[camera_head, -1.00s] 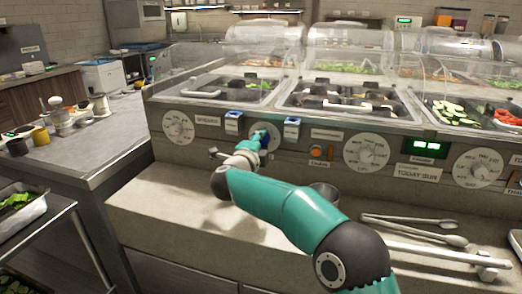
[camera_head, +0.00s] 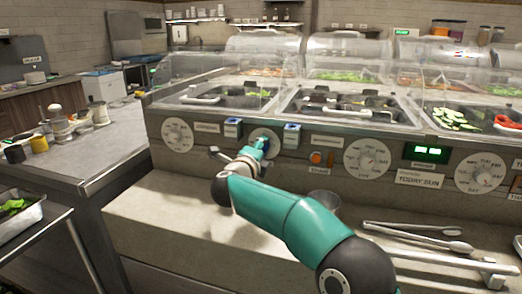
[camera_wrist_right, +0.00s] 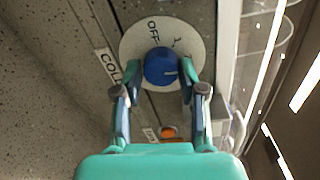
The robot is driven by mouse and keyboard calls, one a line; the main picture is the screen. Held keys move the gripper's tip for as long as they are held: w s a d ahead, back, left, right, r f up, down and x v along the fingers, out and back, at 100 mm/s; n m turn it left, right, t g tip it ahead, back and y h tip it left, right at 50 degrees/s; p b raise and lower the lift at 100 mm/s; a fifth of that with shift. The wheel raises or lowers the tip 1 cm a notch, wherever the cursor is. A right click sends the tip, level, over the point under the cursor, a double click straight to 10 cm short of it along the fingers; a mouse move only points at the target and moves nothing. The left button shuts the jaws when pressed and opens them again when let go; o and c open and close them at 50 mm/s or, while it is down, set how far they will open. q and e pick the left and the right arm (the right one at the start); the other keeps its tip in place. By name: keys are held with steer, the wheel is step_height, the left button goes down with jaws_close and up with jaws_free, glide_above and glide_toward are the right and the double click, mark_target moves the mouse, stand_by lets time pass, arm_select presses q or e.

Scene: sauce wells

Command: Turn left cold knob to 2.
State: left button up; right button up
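The left cold knob (camera_wrist_right: 161,69) is a blue knob on a round pale dial (camera_wrist_right: 132,44), seen in the right wrist view with COLD lettering beside it. OFF is at the top of the dial; the knob's white mark points to the right, past a small numeral. My right gripper (camera_wrist_right: 162,77) has its teal fingers on either side of the knob, closed about it. In the head view this gripper (camera_head: 261,147) is at the dial (camera_head: 265,136) between two blue switches, largely covering the knob. My left gripper is not in view.
Other dials (camera_head: 177,135) and (camera_head: 367,158) flank this one on the counter front. An orange button (camera_head: 316,157) is to its right. A metal cup (camera_head: 325,200) and tongs (camera_head: 418,228) are on the ledge. Food wells (camera_head: 222,95) sit above. The ledge's left part is clear.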

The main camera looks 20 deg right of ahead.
steer(key=o, duration=0.4)
steer(key=shift+f, duration=0.25)
steer(key=shift+c, duration=0.2)
steer(key=shift+r, duration=0.15)
steer(key=shift+a, duration=0.1)
steer(key=v, duration=1.2)
